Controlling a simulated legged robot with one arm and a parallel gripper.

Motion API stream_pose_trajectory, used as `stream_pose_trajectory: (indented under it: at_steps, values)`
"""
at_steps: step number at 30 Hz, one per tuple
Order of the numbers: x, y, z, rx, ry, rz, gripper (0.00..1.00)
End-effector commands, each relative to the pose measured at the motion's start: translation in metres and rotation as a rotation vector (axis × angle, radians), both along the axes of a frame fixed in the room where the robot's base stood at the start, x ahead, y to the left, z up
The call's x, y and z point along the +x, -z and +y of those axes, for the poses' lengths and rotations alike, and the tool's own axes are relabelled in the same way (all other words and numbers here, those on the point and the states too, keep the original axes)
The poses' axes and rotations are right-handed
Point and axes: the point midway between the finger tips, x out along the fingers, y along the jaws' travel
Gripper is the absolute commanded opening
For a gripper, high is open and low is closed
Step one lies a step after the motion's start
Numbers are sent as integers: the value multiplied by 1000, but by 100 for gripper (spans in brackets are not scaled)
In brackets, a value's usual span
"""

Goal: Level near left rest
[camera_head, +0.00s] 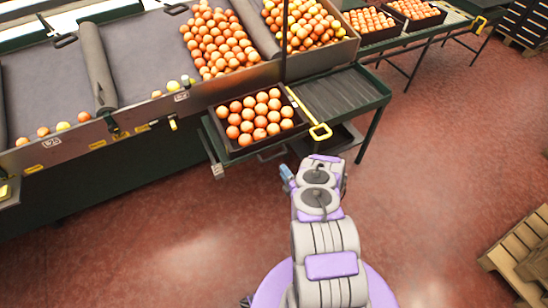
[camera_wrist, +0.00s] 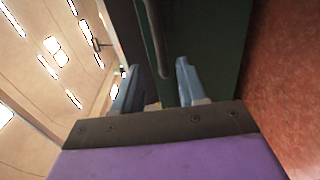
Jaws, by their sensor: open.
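A dark crate (camera_head: 243,149) full of oranges sits on the left part of a green-framed roller shelf (camera_head: 352,105). A small pale metal piece (camera_head: 217,171) shows at the shelf's near left corner; I cannot tell if it is the rest. Whether that corner is level is unclear. My gripper (camera_head: 288,178) is in front of the shelf, below the crate's near side. In the wrist view my gripper's two blue fingers (camera_wrist: 157,88) stand apart. A grey bar (camera_wrist: 155,40) shows between or behind them, with a dark green panel beyond. Nothing is visibly held.
The sorting table (camera_head: 140,60) with loose oranges runs along the back left. More filled crates (camera_head: 368,24) stand at the back right. Wooden pallets (camera_head: 525,250) lie at the right. The red floor between is clear.

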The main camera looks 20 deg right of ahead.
Motion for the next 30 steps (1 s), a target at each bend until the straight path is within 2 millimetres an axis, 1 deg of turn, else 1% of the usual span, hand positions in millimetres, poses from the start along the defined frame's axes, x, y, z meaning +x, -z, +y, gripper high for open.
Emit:
stream_pose_trajectory:
  at_steps: [1,6,12,15,18,21,29,30]
  values:
    - [11,1,0,-2,-1,-2,42]
    - [46,4,1,-1,-1,-6,42]
    - [79,7,2,1,1,-2,42]
    - [91,8,2,0,0,-1,42]
    - [99,8,3,0,0,0,42]
    - [103,8,2,1,2,1,42]
    - [104,7,2,2,3,1,42]
    - [104,7,2,1,2,1,40]
